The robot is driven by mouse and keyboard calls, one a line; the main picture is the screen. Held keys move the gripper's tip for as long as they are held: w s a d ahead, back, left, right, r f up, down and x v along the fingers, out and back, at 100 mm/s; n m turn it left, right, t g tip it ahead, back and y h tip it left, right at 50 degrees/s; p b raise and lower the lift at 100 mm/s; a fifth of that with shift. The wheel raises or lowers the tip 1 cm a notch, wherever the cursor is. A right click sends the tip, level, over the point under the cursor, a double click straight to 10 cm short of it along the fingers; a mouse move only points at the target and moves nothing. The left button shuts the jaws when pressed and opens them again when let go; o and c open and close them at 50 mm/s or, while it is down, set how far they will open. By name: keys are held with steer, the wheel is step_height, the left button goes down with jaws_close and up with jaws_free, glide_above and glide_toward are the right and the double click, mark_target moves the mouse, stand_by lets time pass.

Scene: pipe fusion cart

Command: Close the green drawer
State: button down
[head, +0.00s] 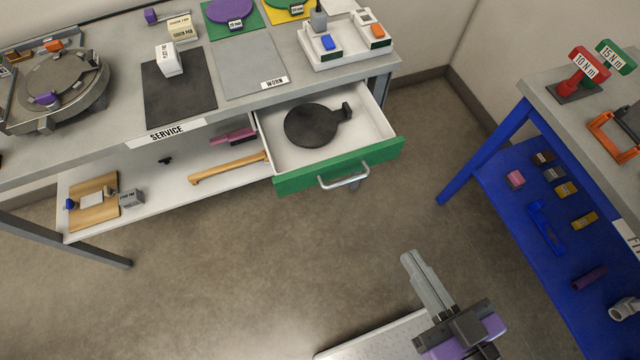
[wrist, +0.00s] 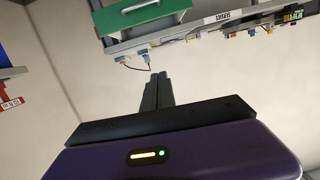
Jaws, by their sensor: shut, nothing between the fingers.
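The green drawer (head: 340,166) is pulled open under the right end of the grey bench in the head view. Its green front has a metal bar handle (head: 343,178), and a dark round plate with a short arm (head: 312,125) lies inside. My gripper (head: 408,256) is shut and empty, below and to the right of the drawer front in the picture, apart from it. In the wrist view the green drawer front (wrist: 150,18) and its handle show at the top, beyond my shut fingers (wrist: 158,76).
The grey bench (head: 110,110) carries mats, blocks and a round fixture. Its lower shelf (head: 160,195) holds a wooden bar and small items. A blue-framed table (head: 485,165) with torque tools stands at the right. The floor (head: 250,270) before the drawer is clear.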

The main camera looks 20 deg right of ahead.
mark_target(284, 133)
steer(key=w+a+f+m+t+b, duration=0.1)
steer(key=w+a+f+m+b, duration=0.25)
steer(key=w+f+m, duration=0.45)
steer(key=w+a+f+m+t+b, duration=0.15)
steer(key=w+a+f+m, duration=0.35)
steer(key=f+m, duration=0.6)
steer(key=shift+n+h, duration=0.4)
steer(key=shift+n, duration=0.1)
steer(key=w, duration=0.4)
steer(key=w+f+p, duration=0.1)
steer(key=w, duration=0.3)
steer(key=w+p, duration=0.1)
steer(key=w, duration=0.4)
steer(key=shift+d+f, duration=0.1)
steer(key=shift+f, duration=0.05)
steer(key=w+b, duration=0.3)
steer(key=w, duration=1.8)
steer(key=shift+b, duration=0.35)
steer(key=shift+w, duration=0.2)
steer(key=shift+w+r, duration=0.2)
